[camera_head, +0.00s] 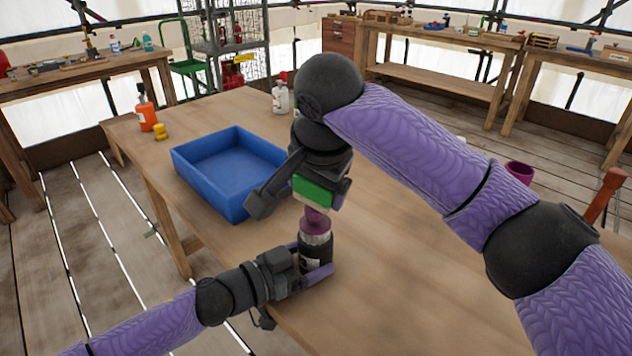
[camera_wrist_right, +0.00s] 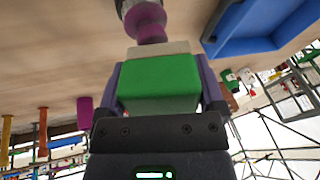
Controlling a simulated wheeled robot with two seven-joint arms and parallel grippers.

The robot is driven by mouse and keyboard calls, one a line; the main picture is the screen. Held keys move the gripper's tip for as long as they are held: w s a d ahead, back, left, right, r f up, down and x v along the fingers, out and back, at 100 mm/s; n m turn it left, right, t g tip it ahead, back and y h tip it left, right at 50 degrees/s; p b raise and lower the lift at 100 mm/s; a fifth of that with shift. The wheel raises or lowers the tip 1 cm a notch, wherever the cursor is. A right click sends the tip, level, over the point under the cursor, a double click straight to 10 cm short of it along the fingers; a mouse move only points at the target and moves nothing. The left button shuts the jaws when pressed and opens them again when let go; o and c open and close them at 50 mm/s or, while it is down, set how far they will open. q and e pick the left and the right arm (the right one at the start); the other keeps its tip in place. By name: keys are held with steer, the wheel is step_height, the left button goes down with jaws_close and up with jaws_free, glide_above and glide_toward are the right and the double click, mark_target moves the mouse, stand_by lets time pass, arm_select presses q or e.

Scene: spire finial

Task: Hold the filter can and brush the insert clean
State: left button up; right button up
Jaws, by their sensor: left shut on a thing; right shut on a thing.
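The filter can (camera_head: 318,238), dark with a silver band, stands upright near the table's front edge. My left gripper (camera_head: 312,266) is shut around its lower part. The purple insert (camera_head: 316,220) rises from the top of the can; it shows as a spool shape in the right wrist view (camera_wrist_right: 150,22). My right gripper (camera_head: 322,186) is shut on the green brush (camera_wrist_right: 160,85), just above the insert. The brush's pale bristles (camera_wrist_right: 160,48) face the insert and look touching or very close; I cannot tell which. My right wrist hides part of the brush in the head view.
A blue tray (camera_head: 183,168) stands left of the can on the wooden table (camera_head: 420,270). An orange bottle (camera_head: 147,114), yellow piece (camera_head: 160,131) and white bottle (camera_head: 281,99) stand farther back. A purple cup (camera_head: 520,172) and red-brown upright tool (camera_head: 604,195) are at right.

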steer(key=shift+f, duration=0.3)
steer(key=shift+a, duration=0.5)
steer(key=shift+d+r, duration=0.1)
steer(key=shift+d, duration=0.95)
steer(key=shift+a, duration=1.05)
steer(key=shift+d, duration=1.1)
steer(key=shift+a, duration=1.1)
steer(key=shift+d, duration=0.55)
